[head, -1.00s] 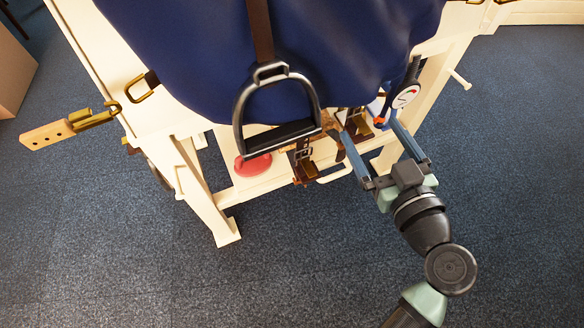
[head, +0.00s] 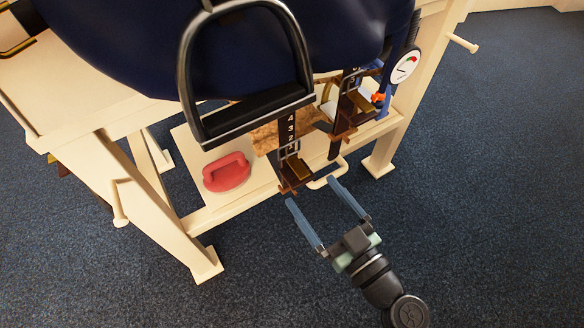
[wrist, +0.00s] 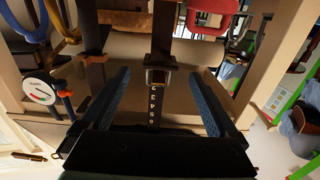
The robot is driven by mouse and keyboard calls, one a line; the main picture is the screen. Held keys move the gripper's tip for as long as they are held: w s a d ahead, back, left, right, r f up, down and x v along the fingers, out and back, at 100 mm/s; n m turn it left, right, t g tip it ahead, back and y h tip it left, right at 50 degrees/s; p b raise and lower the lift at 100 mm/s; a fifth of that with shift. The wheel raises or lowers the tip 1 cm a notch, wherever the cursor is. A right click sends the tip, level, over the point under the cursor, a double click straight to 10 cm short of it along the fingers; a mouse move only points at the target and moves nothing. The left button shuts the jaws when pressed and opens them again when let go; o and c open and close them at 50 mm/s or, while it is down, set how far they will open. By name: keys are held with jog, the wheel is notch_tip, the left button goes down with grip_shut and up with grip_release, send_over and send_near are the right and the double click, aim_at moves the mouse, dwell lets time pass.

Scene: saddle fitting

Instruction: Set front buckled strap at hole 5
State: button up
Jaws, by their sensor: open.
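Two dark brown buckled straps hang under the blue saddle in the head view. The right strap (head: 349,104) hangs nearer the gauge. I cannot tell for sure which is the front one. My gripper (head: 312,191) is open and empty, just below and to the right of the left strap's lower end. In the wrist view a numbered strap (wrist: 160,45) and its buckle (wrist: 158,77) appear between my open fingers, not gripped. The hole in use is unclear.
A black stirrup (head: 247,122) hangs left of the straps. A red handled object (head: 227,172) sits on the cream stand's shelf (head: 190,158). A round gauge (head: 405,67) hangs at right. Pale legs and a peg (head: 462,43) stick out; the blue floor in front is clear.

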aim_at(293, 167)
jog(key=b+x, duration=0.2)
jog(key=x, duration=0.6)
jog(key=shift+c, duration=0.2)
grip_shut()
